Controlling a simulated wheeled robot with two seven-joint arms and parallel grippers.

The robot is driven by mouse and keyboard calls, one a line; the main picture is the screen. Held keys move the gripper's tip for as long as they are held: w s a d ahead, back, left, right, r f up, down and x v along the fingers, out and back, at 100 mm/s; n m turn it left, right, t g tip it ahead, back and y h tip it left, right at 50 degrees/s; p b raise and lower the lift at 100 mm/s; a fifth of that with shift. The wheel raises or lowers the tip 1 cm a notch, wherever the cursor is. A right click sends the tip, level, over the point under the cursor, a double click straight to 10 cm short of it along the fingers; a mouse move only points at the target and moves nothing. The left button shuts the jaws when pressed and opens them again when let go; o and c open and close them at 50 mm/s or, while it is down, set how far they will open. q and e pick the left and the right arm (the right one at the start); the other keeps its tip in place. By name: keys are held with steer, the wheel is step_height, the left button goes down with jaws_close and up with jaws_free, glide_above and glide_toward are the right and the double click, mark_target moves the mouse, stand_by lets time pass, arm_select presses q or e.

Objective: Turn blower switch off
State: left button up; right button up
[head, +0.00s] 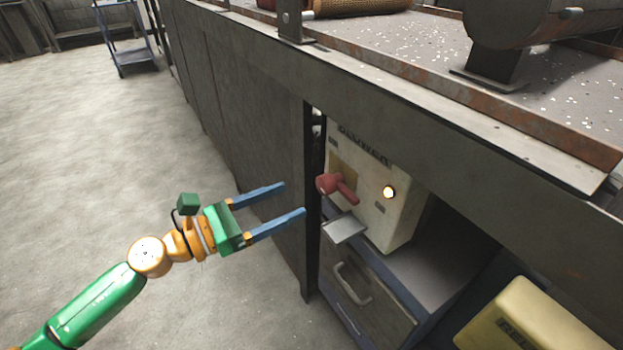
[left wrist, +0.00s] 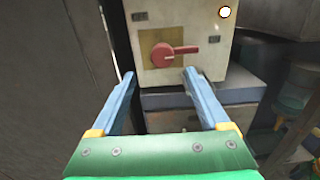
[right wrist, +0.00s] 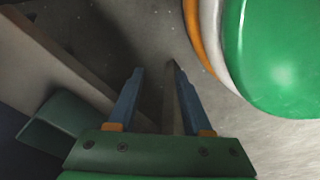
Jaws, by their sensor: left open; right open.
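The cream blower box (head: 401,207) stands under the workbench, with "BLOWER" lettered near its top. Its red switch handle (head: 337,188) sticks out of the front, and a lit yellow-white lamp (head: 389,192) is to its right. In the left wrist view the red handle (left wrist: 174,53) lies about level, pointing right, over a tan plate (left wrist: 153,61). My left gripper (head: 294,197) is open and empty, a short way left of the handle and apart from it. My right gripper (right wrist: 157,70) is open and empty; it shows only in its own wrist view, away from the box.
The bench edge (head: 440,105) overhangs the box. A small metal shelf (head: 344,229) juts out below the handle, above a drawer (head: 362,300). A pale yellow box (head: 545,322) stands at lower right. The floor (head: 90,180) at left is clear, with a blue cart (head: 130,50) far back.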

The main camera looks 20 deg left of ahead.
mark_target(320, 188)
arm_select(q)
steer(key=x, duration=0.2)
steer(key=p+x, duration=0.1)
steer(key=x, duration=0.1)
steer(key=p+x, duration=0.1)
steer(key=shift+w+d+r, duration=0.15)
steer(key=shift+d+r, duration=0.2)
steer(key=shift+d, duration=0.05)
steer(key=shift+w+d+f, duration=0.2)
steer(key=shift+w+d, duration=0.15)
jaws_close()
arm_select(e)
steer(key=shift+s+d+r, duration=0.25)
steer(key=shift+s+d, duration=0.25)
steer(key=shift+s, duration=0.05)
steer(key=shift+s+d+r, duration=0.25)
steer(key=shift+s+d, duration=0.2)
steer(key=shift+s, duration=0.05)
